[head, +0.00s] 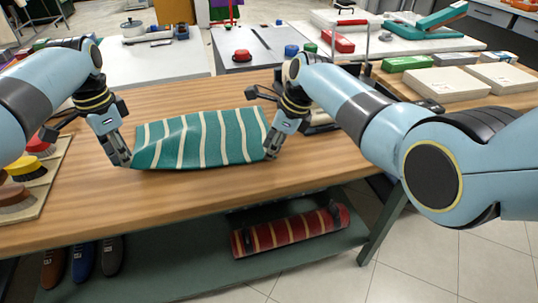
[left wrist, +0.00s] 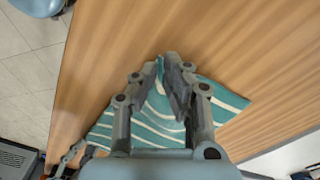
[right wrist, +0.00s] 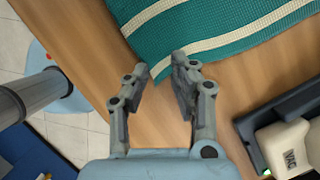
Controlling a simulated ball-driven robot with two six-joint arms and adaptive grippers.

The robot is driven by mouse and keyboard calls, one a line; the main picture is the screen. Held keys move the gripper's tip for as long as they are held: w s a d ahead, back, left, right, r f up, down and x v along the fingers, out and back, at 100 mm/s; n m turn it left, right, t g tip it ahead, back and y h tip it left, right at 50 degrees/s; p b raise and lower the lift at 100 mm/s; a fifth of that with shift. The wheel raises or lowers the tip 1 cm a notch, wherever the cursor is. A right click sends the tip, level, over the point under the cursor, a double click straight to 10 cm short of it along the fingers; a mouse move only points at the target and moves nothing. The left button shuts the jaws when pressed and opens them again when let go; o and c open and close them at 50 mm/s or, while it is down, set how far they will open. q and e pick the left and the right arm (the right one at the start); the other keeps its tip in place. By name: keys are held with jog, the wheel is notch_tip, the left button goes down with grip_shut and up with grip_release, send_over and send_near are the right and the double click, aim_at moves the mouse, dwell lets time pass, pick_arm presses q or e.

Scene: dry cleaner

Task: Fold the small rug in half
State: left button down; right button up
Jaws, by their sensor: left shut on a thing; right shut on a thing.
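The small rug (head: 205,138) is teal with cream stripes and lies on the wooden table, its near-left part bunched and slightly raised. My left gripper (head: 122,160) is shut on its near-left corner; the left wrist view shows the rug (left wrist: 225,98) wrinkled between and beyond the fingers (left wrist: 168,75). My right gripper (head: 271,150) is at the near-right corner. In the right wrist view the rug's corner (right wrist: 205,28) reaches between the fingertips (right wrist: 163,72), which are shut on it. The far part looks flat.
A tray (head: 52,188) with brushes stands at the table's left. A device marked VAC (right wrist: 285,145) is beside the right gripper. A rolled red striped rug (head: 290,232) and shoes (head: 82,258) lie on the lower shelf. Bare tabletop (head: 200,200) lies in front of the rug.

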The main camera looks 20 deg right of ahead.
jog(key=shift+s+a+f, duration=0.1)
jog(key=shift+s+f, duration=0.3)
grip_shut()
jog(key=shift+w+r, duration=0.15)
jog(key=shift+r, duration=1.2)
jog(key=shift+w+r, duration=0.1)
jog(key=shift+r, duration=1.25)
jog(key=shift+c, duration=1.2)
grip_release()
jog(key=o, duration=1.2)
jog(key=shift+c, duration=0.2)
pick_arm(q)
jog(key=shift+c, duration=0.8)
grip_release()
